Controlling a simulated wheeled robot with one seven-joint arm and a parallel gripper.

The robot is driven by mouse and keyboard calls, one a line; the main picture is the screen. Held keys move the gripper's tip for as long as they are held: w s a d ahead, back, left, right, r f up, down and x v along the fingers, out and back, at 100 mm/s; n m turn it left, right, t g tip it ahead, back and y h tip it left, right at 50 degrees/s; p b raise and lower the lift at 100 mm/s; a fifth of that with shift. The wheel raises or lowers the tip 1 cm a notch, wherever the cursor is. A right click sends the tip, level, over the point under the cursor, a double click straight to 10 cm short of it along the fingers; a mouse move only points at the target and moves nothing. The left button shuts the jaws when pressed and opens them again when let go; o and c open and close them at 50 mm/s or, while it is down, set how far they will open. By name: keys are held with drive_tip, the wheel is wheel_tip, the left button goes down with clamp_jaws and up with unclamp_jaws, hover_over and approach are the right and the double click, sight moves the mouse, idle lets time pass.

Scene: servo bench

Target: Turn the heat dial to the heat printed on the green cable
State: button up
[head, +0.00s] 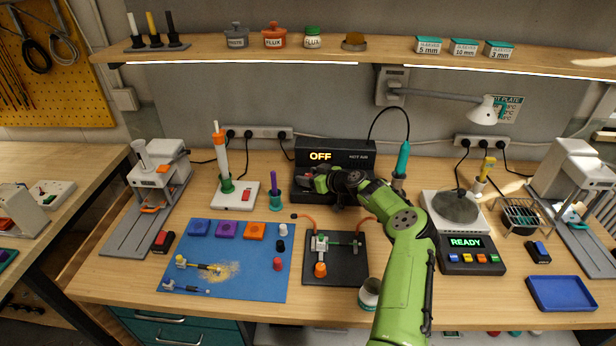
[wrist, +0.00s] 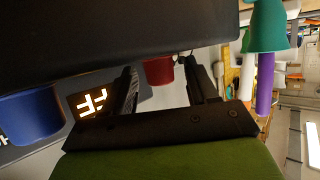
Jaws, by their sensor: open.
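The black hot air station (head: 365,158) stands at the back middle of the bench, its display (head: 320,156) reading OFF. My gripper (head: 318,184) is at its front, open and empty. In the wrist view a red knob (wrist: 158,70) shows between my open fingers (wrist: 160,82), apart from them as far as I can tell. A blue knob (wrist: 28,115) is at the left there, beside the lit display (wrist: 92,102). I cannot read which knob is the heat dial. A small greenish piece (head: 342,243) is on the black jig; I cannot tell whether it is the green cable, and no print is legible.
A blue mat (head: 215,285) with small parts lies front left. A white soldering stand (head: 233,196) is left of the station. A teal-handled tool (head: 403,160) stands close right of it. A hot plate reading READY (head: 466,242) and a blue tray (head: 560,293) are further right.

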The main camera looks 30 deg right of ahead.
drive_tip(key=shift+w+a+f, duration=0.1)
drive_tip(key=shift+w+f, duration=0.05)
drive_tip(key=shift+w, duration=0.1)
drive_tip(key=c, duration=1)
